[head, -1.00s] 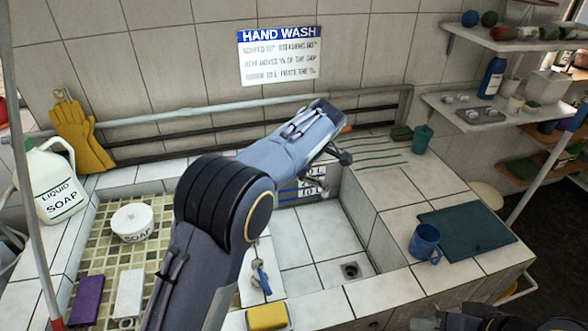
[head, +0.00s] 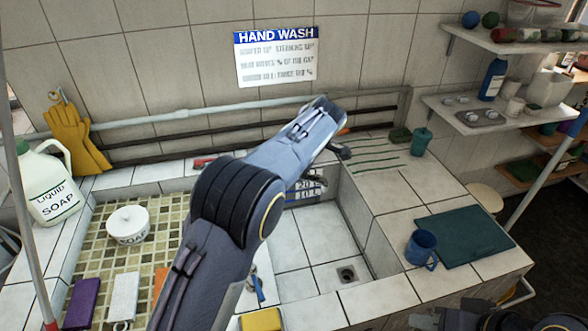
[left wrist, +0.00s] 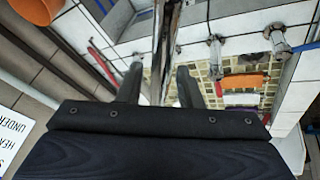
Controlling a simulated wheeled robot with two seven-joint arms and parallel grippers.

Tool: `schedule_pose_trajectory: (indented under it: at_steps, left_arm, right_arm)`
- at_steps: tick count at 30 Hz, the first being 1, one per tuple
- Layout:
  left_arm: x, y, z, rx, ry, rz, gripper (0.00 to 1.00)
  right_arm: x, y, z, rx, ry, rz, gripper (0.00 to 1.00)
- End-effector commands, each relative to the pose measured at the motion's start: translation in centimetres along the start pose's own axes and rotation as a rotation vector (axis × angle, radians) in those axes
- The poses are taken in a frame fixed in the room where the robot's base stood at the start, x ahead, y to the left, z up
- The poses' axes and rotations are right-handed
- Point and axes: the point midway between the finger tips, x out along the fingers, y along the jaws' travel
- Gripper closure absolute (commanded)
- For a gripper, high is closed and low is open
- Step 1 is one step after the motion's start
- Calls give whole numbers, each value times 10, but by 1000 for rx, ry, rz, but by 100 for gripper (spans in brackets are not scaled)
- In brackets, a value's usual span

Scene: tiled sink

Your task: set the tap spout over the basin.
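The tap's chrome spout (left wrist: 163,48) shows in the left wrist view, running between the two fingers of my left gripper (left wrist: 158,85). The fingers stand apart, with the spout between them and no clear grip on it. In the head view my left arm hides the spout, and only a dark tip of my left gripper (head: 340,150) shows. The white tiled basin (head: 318,252) lies to the right of my arm. A red tap handle (head: 203,162) shows by the back wall. My right gripper (head: 428,321) is cut off at the bottom edge, and its fingers are unclear.
A blue mug (head: 423,249) and a teal board (head: 465,237) sit on the right counter. Pipes (head: 200,113) run along the back wall.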

Motion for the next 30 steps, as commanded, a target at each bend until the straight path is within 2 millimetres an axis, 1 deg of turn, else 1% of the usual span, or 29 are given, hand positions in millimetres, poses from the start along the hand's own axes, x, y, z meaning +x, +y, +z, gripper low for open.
schedule_pose_trajectory:
  at_steps: [11,14,21,24,27,30]
  left_arm:
    - [-3,0,0,1,1,1,59]
    - [-13,1,1,1,0,3,59]
    - [-54,0,1,1,-1,4,59]
    - [-68,0,0,0,0,2,59]
    - [-75,0,0,0,0,1,59]
    - [-78,0,0,0,1,-1,59]
  right_arm:
    - [1,0,0,0,0,0,66]
    - [2,1,1,0,0,0,66]
    - [6,3,3,0,0,0,66]
    - [6,3,3,0,0,0,66]
    - [6,3,3,0,0,0,66]
    - [6,3,3,0,0,0,66]
